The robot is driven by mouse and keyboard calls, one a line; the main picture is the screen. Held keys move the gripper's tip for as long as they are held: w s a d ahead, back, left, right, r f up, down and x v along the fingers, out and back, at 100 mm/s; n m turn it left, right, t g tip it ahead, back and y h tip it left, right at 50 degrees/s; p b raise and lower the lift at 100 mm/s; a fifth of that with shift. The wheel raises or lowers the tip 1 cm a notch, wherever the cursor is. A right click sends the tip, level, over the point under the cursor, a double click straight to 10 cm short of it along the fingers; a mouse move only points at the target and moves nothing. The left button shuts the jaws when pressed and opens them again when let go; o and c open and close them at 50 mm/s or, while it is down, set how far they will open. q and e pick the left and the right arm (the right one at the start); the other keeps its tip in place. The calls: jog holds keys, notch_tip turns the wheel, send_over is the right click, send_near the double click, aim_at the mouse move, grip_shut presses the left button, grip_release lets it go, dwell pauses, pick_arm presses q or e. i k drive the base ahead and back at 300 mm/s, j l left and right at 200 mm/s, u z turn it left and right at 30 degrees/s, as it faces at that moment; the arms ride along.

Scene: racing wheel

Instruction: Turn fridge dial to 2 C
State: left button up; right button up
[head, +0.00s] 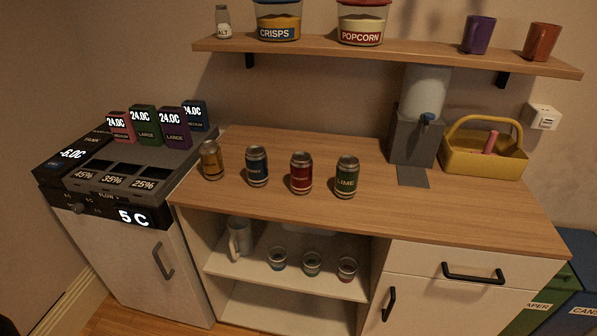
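The fridge unit (125,240) stands at the left, with a white door and a black handle (163,260). Its front panel shows a lit "5 C" display (134,217). A small dark round knob, which looks like the dial (78,208), sits on the panel left of that display. Small labels near the knob are hard to read. Neither of my grippers shows in the head view.
Several cans, one reading LIME (346,177), stand on the wooden counter (480,215) right of the fridge. Colored boxes (143,125) and a "-6.0C" display (73,154) are on the unit's top. A shelf (400,53) hangs above. A yellow basket (484,150) sits at the right.

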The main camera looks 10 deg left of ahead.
aim_at(78, 208)
jog(key=u, duration=1.95)
jog(key=z, duration=0.4)
jog(key=i+j+z, duration=0.65)
jog(key=i+j, duration=0.15)
jog(key=j, duration=0.2)
jog(key=i+j+z, duration=0.1)
jog(key=j, duration=0.25)
jog(key=i+j, duration=0.2)
jog(key=j, duration=0.15)
jog(key=i+j, duration=0.15)
jog(key=j, duration=0.25)
jog(key=z, duration=0.05)
